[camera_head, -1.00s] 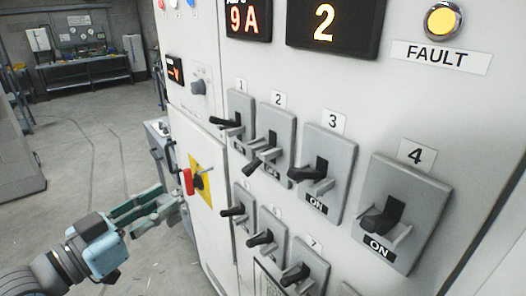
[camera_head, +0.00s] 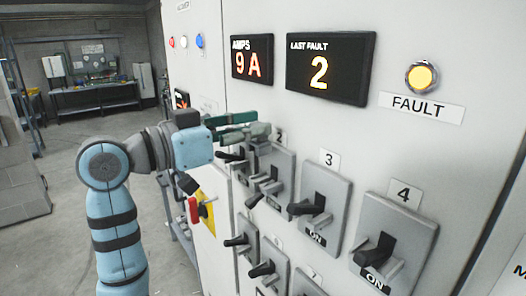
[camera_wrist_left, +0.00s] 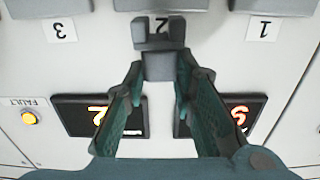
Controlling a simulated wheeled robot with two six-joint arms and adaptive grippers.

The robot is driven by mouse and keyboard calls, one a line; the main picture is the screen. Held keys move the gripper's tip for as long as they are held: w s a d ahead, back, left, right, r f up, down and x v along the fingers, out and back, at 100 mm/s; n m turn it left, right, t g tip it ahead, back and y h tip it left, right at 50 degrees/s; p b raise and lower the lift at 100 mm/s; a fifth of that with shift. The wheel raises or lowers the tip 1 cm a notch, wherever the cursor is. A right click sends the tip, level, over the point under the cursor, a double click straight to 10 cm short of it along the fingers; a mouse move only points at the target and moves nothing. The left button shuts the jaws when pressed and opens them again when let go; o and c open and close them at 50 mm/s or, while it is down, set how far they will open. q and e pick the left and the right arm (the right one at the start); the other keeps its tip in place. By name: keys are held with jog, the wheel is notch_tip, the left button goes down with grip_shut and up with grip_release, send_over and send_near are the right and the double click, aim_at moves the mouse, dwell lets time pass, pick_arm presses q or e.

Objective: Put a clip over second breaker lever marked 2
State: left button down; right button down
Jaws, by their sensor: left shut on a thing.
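My left gripper (camera_head: 245,131) is in front of the cabinet, just above the breakers marked 1 and 2, and partly covers their labels. In the left wrist view its green fingers (camera_wrist_left: 158,75) are shut on a dark grey forked clip (camera_wrist_left: 160,65). The clip's prongs point toward the breaker row, with label 2 (camera_wrist_left: 161,27) showing between them. The second breaker lever (camera_head: 256,200) sits on its grey plate below the gripper, tilted down, with the clip apart from it. My right gripper is not in view.
Breaker 3 (camera_head: 308,207) and breaker 4 (camera_head: 376,252) stand to the right, with a lower row of breakers beneath. A red handle on a yellow plate (camera_head: 205,212) is at the left. The amps display (camera_head: 251,60) and fault display (camera_head: 330,68) are above.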

aim_at(251, 142)
pick_arm(q)
jog(key=shift+x, duration=1)
notch_tip(251, 142, down, 2)
jog(key=shift+f, duration=0.35)
notch_tip(251, 142, down, 4)
jog(key=shift+r+p, duration=0.1)
jog(key=shift+p, duration=0.45)
jog(key=shift+w+d+f, duration=0.1)
jog(key=shift+w+f, duration=0.05)
jog(key=shift+f, duration=0.1)
jog(key=shift+f, duration=0.1)
jog(key=c, duration=1.3)
grip_release()
jog(key=shift+c, duration=0.2)
